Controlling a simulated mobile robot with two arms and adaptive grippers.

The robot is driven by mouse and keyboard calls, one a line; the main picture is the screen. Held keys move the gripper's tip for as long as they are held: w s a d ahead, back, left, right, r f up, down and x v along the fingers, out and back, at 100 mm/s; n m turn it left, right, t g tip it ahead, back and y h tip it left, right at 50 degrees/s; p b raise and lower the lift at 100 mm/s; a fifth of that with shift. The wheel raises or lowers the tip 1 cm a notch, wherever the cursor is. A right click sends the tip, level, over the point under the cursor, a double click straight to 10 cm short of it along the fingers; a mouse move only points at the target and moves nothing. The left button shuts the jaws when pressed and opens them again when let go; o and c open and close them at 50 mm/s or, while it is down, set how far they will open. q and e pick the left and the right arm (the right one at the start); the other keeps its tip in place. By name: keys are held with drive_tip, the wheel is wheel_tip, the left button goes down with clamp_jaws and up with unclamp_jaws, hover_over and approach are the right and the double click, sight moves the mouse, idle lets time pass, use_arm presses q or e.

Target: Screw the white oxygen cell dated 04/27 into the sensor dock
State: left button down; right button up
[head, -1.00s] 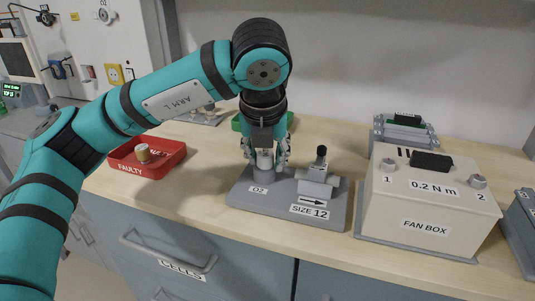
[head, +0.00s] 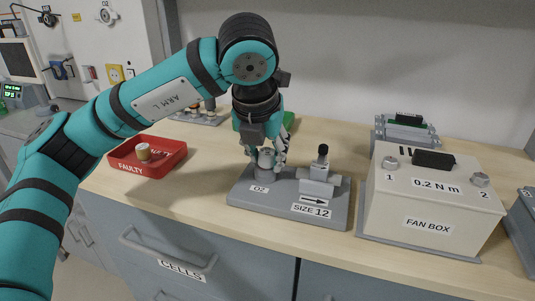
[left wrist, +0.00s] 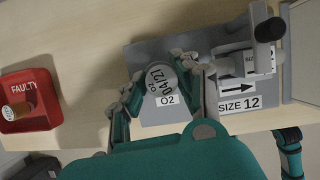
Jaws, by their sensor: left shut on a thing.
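My left gripper (head: 267,156) is shut on a white round oxygen cell (head: 265,160), directly above the grey socket of the sensor dock (head: 240,197). In the left wrist view the fingers close on both sides of the cell (left wrist: 161,78). Its top is marked O2 and a date that reads 04/21 or 04/27; the last digit is unclear. The cell looks upright and in line with the socket marked O2. How deep it sits in the socket is hidden by the fingers.
On the dock's right part stands a grey fitting with a black-topped post (head: 320,175), beside the SIZE 12 label and arrow. A red FAULTY tray (head: 165,168) at left holds another cell (head: 143,152). A cream fan box (head: 425,200) stands at right.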

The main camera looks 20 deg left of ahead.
use_arm(q)
drive_tip(key=shift+s+a+f+m+h, duration=0.15)
drive_tip(key=shift+f+m+h, duration=0.25)
drive_tip(key=shift+m, duration=0.6)
drive_tip(key=shift+m+b, duration=0.3)
drive_tip(key=shift+m, duration=0.6)
drive_tip(key=shift+h, duration=0.3)
use_arm(e)
drive_tip(key=v, duration=0.2)
drive_tip(key=shift+r, duration=0.4)
drive_tip(key=shift+w+r, duration=0.1)
drive_tip(key=shift+r, duration=0.2)
